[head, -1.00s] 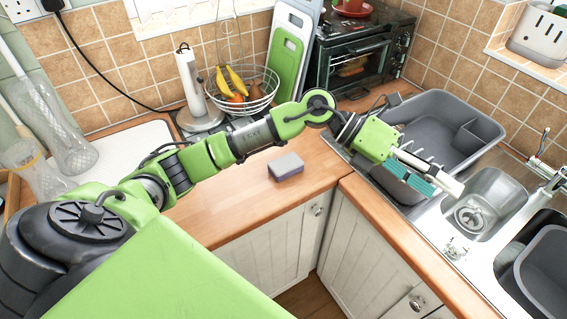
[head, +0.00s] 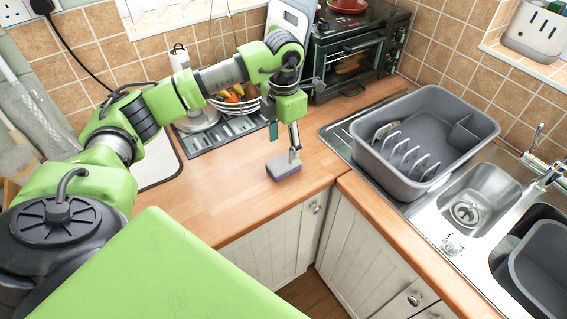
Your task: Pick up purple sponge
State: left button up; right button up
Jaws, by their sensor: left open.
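The purple sponge (head: 281,170), with a grey top and a purple lower part, lies flat on the wooden counter near its front edge. My left gripper (head: 292,153) points down over the sponge. Its fingertips are at the sponge's far right part and hide some of it. The jaws are open. I cannot tell whether a finger touches the sponge. My right gripper is not in view.
A grey dish basin (head: 468,172) stands on the steel sink unit to the right. A wire fruit basket (head: 236,103) and a toaster oven (head: 355,55) stand behind my arm. The wooden counter (head: 215,190) left of the sponge is clear.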

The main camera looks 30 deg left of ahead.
aim_at(284, 162)
pick_arm(q)
jog(key=shift+f, duration=0.6)
jog(key=shift+d+f+p, duration=0.1)
jog(key=shift+f+p, duration=0.25)
jog(key=shift+p, duration=0.15)
notch_tip(284, 162, down, 4)
jog(key=shift+r+p, duration=0.15)
jog(key=shift+p, duration=0.75)
jog(key=shift+f, duration=0.4)
jog(key=c, duration=1)
jog(key=shift+r, duration=0.1)
